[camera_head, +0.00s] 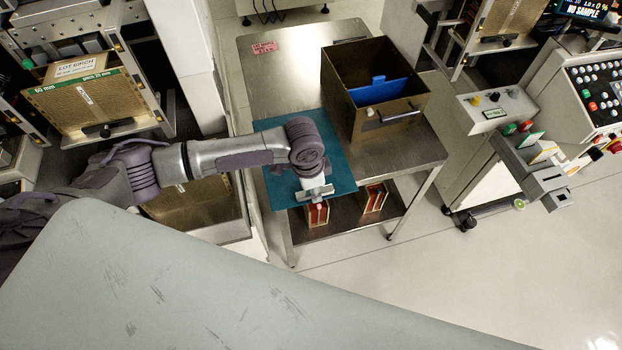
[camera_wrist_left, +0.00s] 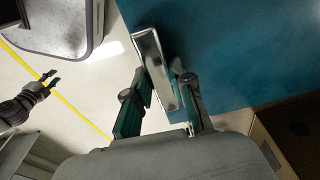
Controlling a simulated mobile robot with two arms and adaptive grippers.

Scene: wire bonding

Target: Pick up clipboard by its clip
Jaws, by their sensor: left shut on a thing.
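The teal clipboard (camera_head: 283,188) is at the front left of the metal cart, and its near end extends past the cart's front edge. I cannot tell if it is lifted. Its board fills the upper right of the left wrist view (camera_wrist_left: 235,50). The silver clip (camera_wrist_left: 152,62) is on its near end. My left gripper (camera_head: 317,191) comes down from above and is shut on the clip, with one finger on each side in the left wrist view (camera_wrist_left: 160,105). My arm hides part of the board. My right gripper (camera_wrist_left: 52,79) shows small in the left wrist view, open and empty.
The metal cart (camera_head: 262,80) bears a brown open box (camera_head: 385,122) with a blue thing (camera_head: 378,92) inside, just right of the clipboard. A pink label (camera_head: 265,47) lies at the back left. Red-and-tan holders (camera_head: 373,198) stand on the lower shelf. A control console (camera_head: 590,95) is right.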

